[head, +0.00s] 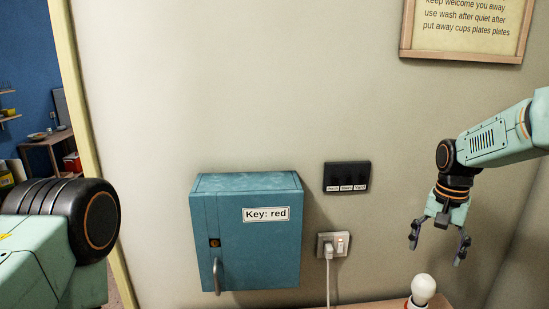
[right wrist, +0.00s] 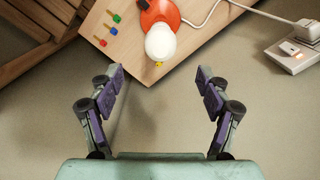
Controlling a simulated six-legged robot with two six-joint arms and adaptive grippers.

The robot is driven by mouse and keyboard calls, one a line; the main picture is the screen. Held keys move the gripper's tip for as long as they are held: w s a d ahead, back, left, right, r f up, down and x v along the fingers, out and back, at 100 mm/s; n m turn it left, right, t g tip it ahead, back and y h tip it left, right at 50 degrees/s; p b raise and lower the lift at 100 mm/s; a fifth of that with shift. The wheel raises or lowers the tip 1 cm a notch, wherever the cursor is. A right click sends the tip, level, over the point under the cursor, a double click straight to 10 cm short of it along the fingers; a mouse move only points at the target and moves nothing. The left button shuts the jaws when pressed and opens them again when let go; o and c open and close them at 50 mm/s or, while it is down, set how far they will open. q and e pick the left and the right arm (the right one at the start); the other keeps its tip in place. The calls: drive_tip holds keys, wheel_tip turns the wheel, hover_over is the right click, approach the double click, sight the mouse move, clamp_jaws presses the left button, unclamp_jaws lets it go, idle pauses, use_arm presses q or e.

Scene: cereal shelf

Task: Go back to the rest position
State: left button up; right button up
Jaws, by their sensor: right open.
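My right gripper (head: 437,251) hangs at the right of the head view, pointing down in front of the wall, with its fingers spread and nothing between them. In the right wrist view its two fingers (right wrist: 159,76) are apart and empty, and the bulb of a lamp (right wrist: 160,42) shows beyond them. My left gripper does not show; only a part of my left arm is at the left edge of the head view.
A blue cabinet (head: 245,245) labelled "Key: red" hangs shut on the wall, near a black panel (head: 347,170) and a socket (head: 331,246) with a plug. Small coloured keys (right wrist: 108,34) lie beside the lamp on a wooden table (right wrist: 135,62). A framed sign (head: 462,55) hangs above.

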sight(427, 277)
wheel_tip(427, 277, down, 9)
drive_tip(key=shift+w+r, duration=0.1)
drive_tip(key=shift+r+p, duration=0.65)
drive_tip(key=shift+r, duration=2)
drive_tip(key=shift+f, duration=0.15)
